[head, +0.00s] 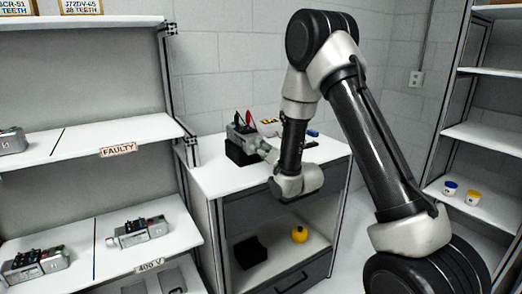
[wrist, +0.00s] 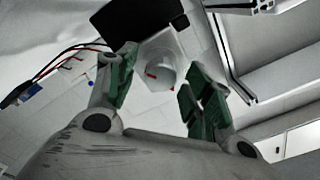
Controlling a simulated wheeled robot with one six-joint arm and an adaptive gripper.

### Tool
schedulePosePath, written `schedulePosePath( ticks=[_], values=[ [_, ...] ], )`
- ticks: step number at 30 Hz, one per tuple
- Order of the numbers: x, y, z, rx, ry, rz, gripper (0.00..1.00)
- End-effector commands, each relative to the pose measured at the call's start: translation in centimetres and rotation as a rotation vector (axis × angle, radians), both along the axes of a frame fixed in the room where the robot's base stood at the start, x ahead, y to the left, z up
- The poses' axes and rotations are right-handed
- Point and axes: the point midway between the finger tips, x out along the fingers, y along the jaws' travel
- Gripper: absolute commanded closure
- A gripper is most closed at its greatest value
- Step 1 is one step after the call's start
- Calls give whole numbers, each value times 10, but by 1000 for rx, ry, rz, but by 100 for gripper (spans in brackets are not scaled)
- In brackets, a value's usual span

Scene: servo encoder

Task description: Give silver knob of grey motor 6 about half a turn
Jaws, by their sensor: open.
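A grey motor (head: 242,132) stands on a black block (head: 240,152) on the white cabinet top in the head view. Its number cannot be read. In the wrist view its silver knob (wrist: 160,70) shows pale and round, with a small red mark on its left side. My gripper (wrist: 162,64) is open, with one green-padded finger to the left of the knob and one to the right. Gaps show on both sides, so neither finger appears to touch it. In the head view my gripper (head: 268,153) is small and partly hidden beside the motor.
Red and black leads (head: 246,118) rise from the motor; leads also show at left in the wrist view (wrist: 50,70). A shelf marked FAULTY (head: 118,150) and a 400 V shelf (head: 150,266) hold other motors. Blue and yellow pots (head: 473,198) stand on the right rack.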

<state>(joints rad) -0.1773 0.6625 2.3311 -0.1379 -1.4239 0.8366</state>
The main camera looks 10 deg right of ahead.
Motion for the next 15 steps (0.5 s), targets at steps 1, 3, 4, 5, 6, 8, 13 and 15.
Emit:
schedulePosePath(
  ticks=[1, 3, 4, 5, 6, 8, 13, 15],
  values=[
    [5, 2, 0, 1, -2, 1, 49],
    [9, 3, 0, 0, -1, 1, 49],
    [11, 4, 0, 0, -1, 1, 49],
    [12, 4, 0, 0, -1, 1, 49],
    [12, 4, 0, 0, -1, 1, 49],
    [13, 4, 0, 0, 0, 0, 49],
    [12, 4, 0, -1, 0, 0, 54],
    [12, 4, 0, -1, 0, 0, 67]
  ],
)
